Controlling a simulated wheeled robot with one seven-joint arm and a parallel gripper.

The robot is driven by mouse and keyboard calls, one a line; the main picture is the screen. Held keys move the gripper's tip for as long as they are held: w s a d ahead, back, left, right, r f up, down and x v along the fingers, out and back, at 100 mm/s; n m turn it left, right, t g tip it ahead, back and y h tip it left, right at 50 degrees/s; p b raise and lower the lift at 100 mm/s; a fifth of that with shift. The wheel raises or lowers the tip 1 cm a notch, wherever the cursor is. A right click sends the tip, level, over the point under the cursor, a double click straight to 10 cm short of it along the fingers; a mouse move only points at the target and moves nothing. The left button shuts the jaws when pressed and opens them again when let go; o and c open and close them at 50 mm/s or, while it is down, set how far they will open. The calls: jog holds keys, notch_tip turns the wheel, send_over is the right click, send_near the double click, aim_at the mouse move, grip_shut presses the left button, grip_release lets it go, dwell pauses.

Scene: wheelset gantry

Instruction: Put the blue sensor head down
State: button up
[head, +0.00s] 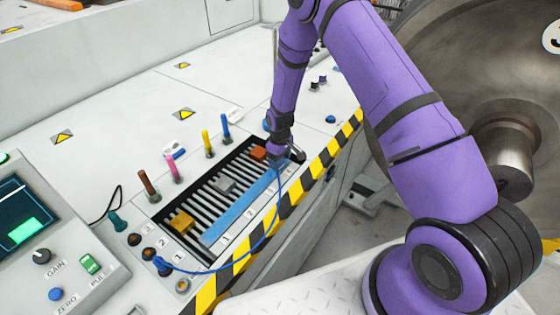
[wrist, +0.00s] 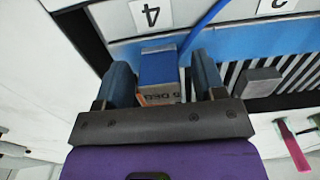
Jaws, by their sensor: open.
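The blue sensor head (wrist: 158,69) sits between my gripper's fingers in the wrist view, beside the label 4. Its top is blue and its lettered near face is pale. My gripper (wrist: 163,80) is open around it, with a finger on each side; a small gap shows at the right finger. A blue cable (wrist: 204,27) runs up from beside the head. In the head view my gripper (head: 279,153) is low at the far end of the slotted rack (head: 208,190) and hides the sensor head. Whether the head rests fully on the surface is unclear.
An orange block (head: 258,152), a grey block (head: 222,184) and a yellow block (head: 182,222) stand on the rack. Coloured pegs, including a pink one (head: 172,167), line its left side. The blue cable (head: 250,254) loops along the striped edge (head: 290,212). A large wheel (head: 455,65) stands at right.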

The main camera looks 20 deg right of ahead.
jog(key=s+d+r+m+t, duration=0.1)
jog(key=s+r, duration=0.1)
jog(key=r, duration=1.1)
jog(key=s+d+r, duration=0.1)
jog(key=r, duration=1.2)
jog(key=s+d+r+m+t, duration=0.2)
jog(key=s+r, duration=0.7)
jog(key=r, duration=0.5)
jog(key=s+d+r+m+t, duration=0.1)
jog(key=s+r, duration=0.4)
jog(key=s, duration=0.7)
jog(key=s+d+r+m+t, duration=0.1)
jog(key=s+r+m, duration=0.2)
jog(key=s, duration=1)
jog(key=shift+d+r, duration=0.3)
jog(key=shift+r, duration=1.15)
